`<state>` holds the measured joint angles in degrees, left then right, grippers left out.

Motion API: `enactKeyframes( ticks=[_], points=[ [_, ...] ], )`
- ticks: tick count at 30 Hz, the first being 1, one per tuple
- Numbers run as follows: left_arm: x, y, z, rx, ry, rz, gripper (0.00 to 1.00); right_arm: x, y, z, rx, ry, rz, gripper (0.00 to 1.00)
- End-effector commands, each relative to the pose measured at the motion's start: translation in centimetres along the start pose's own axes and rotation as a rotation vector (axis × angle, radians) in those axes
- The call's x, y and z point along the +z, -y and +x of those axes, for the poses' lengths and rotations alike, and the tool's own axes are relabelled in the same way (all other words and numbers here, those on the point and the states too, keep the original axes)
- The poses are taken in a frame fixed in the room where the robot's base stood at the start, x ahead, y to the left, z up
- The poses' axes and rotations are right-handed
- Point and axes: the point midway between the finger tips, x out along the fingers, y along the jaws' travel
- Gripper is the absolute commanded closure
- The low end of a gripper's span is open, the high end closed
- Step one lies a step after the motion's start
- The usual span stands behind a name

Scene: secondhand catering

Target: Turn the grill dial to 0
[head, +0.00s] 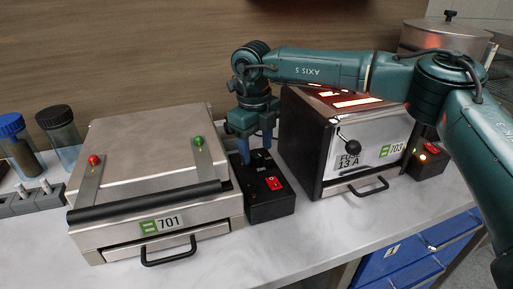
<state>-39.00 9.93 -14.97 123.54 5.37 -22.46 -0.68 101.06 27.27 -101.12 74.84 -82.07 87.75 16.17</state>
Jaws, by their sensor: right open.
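A steel contact grill (150,170) labelled 701 stands at the left with its lid down. A black control box (268,208) stands against its right side, with a red rocker switch (273,183) near its front. My right gripper (254,150) reaches in from the right and points down over the rear part of this box. Its blue fingers are apart. The dial itself cannot be made out; the fingers cover the rear of the box, and I cannot tell whether they touch anything. My left gripper is not in view.
A second steel appliance (375,145) labelled 703, with a black-knobbed lever, stands close on the right of the box. Its own control box (430,160) has a lit lamp. Jars (62,137) and a socket strip (38,199) are at the left. The front counter (300,235) is clear.

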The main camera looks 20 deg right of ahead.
Motion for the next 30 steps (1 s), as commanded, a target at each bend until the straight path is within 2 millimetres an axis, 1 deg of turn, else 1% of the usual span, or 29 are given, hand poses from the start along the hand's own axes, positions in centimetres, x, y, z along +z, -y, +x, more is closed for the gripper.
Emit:
enactKeyframes(
  ticks=[4,13,27,30],
  points=[
    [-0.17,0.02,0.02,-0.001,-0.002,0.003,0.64,-0.04,0.02,1.05,-0.001,-0.001,0.0,0.45],
    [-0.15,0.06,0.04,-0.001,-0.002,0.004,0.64,-0.02,0.02,1.24,-0.001,0.0,0.0,0.45],
    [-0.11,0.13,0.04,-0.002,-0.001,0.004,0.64,-0.01,0.02,1.18,-0.001,0.0,0.0,0.83],
    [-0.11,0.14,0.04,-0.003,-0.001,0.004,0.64,-0.01,0.02,1.17,-0.001,0.0,0.0,0.89]
  ],
)
